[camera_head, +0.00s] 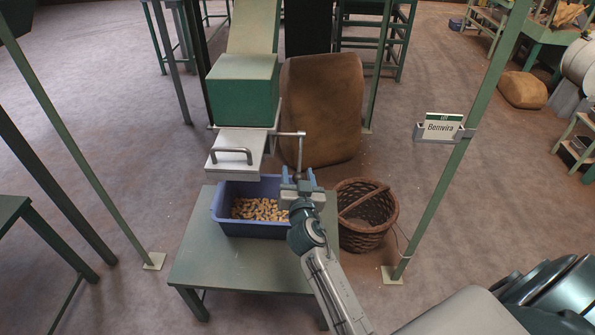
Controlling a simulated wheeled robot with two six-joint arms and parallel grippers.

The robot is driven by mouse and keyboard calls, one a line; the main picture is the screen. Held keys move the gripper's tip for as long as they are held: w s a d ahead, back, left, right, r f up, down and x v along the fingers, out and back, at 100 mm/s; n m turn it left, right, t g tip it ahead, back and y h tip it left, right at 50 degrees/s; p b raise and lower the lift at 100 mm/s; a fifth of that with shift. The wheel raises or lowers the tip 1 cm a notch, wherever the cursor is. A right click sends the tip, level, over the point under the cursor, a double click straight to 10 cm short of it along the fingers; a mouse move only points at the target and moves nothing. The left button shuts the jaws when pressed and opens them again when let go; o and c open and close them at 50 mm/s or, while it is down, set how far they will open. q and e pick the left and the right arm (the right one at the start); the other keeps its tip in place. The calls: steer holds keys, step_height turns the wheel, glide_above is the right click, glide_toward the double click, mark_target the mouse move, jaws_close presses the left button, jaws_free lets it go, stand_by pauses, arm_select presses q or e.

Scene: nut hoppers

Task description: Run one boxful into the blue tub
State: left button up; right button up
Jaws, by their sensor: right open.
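The blue tub (228,228) stands on a low green table (195,265) and holds a layer of tan nuts (258,208). Above its back edge is a green hopper box (243,90). Below the box, a pale slide plate (222,167) with a grey bar handle (232,152) sticks out over the tub's back left. A thin rod (290,133) with a bent-down end reaches right from the box. My right gripper (298,177) is open at the tub's right side, below the rod's end, and hides part of the tub's right rim. My left gripper is not in view.
A wicker basket (366,232) stands on the floor right of the table. A large brown sack (322,105) is behind. Green posts (452,165) rise on both sides, the right one with a sign (440,129) reading "Bemvira". The table's front left is bare.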

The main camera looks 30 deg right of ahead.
steer(key=shift+w+d, duration=0.2)
steer(key=shift+w, duration=0.25)
steer(key=shift+c, duration=0.2)
jaws_close()
